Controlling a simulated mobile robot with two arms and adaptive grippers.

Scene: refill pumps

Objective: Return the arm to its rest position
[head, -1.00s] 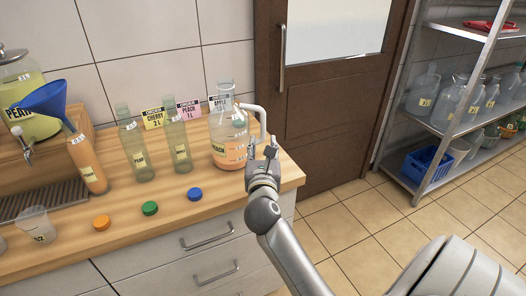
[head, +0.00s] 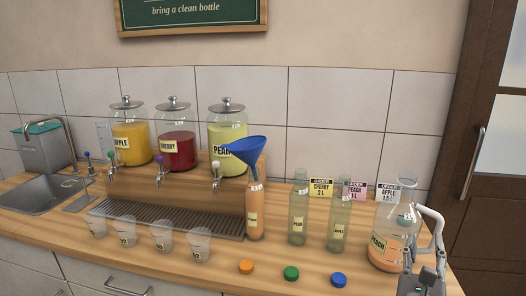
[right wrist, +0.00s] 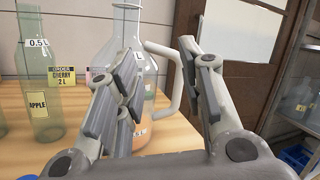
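My right gripper (head: 424,250) is at the right end of the counter, beside a clear jug (head: 385,254) with some orange liquid and a PEACH label. In the right wrist view the two fingers (right wrist: 160,88) stand apart, with the jug (right wrist: 145,130) beyond them. Its pale handle (right wrist: 172,76) shows in the gap between the fingers. Nothing is visibly clamped, and I cannot tell whether a finger touches the handle. My left gripper is not in view.
A bottle of orange liquid (head: 255,212) holds a blue funnel (head: 247,149). Two empty green bottles (head: 298,215) (head: 339,222) stand left of the jug. Orange (head: 246,267), green (head: 291,273) and blue (head: 339,280) caps lie in front. A door (head: 495,200) is at right.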

